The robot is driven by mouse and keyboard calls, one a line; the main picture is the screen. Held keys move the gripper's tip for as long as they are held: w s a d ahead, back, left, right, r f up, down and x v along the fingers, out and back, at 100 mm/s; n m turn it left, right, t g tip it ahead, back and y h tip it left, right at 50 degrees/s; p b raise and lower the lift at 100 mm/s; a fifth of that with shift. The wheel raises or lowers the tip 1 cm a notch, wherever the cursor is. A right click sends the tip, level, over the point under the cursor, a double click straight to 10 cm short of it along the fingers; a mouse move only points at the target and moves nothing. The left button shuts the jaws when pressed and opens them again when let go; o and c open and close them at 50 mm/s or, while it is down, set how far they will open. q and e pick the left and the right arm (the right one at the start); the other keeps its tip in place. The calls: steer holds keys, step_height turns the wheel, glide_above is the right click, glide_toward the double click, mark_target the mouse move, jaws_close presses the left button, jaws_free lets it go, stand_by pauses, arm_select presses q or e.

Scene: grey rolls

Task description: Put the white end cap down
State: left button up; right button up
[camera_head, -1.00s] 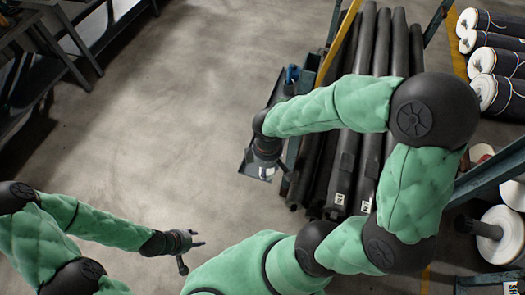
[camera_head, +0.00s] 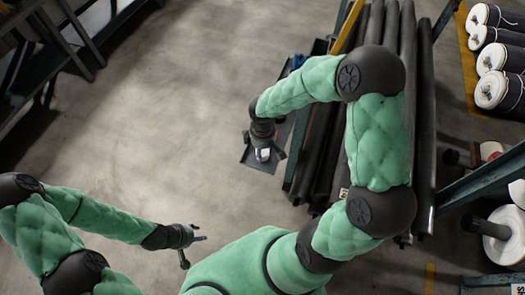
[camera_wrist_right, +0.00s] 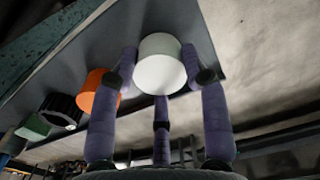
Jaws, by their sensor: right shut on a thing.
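The white end cap (camera_wrist_right: 160,64) is a short white cylinder. My right gripper (camera_wrist_right: 162,85) is shut on it, with fingers on both sides and one below in the right wrist view. In the head view the cap (camera_head: 262,155) shows at the tip of my right gripper (camera_head: 264,148), over the near end of a narrow grey tray (camera_head: 251,158). I cannot tell whether the cap touches the tray. My left gripper (camera_head: 192,245) is open and empty over bare floor at the lower left.
In the right wrist view an orange cylinder (camera_wrist_right: 95,92), a black ribbed piece (camera_wrist_right: 62,108) and a green piece (camera_wrist_right: 35,128) sit in a row beside the cap. Long dark rolls (camera_head: 423,120) lie right of the tray. White-ended rolls (camera_head: 491,88) are at the far right. The floor (camera_head: 170,100) left of the tray is clear.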

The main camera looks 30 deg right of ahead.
mark_target(263, 151)
steer(key=shift+c, duration=0.5)
steer(key=shift+f, duration=0.2)
steer(key=o, duration=1)
steer(key=shift+r, duration=0.1)
step_height(263, 151, up, 12)
steer(key=p, duration=0.4)
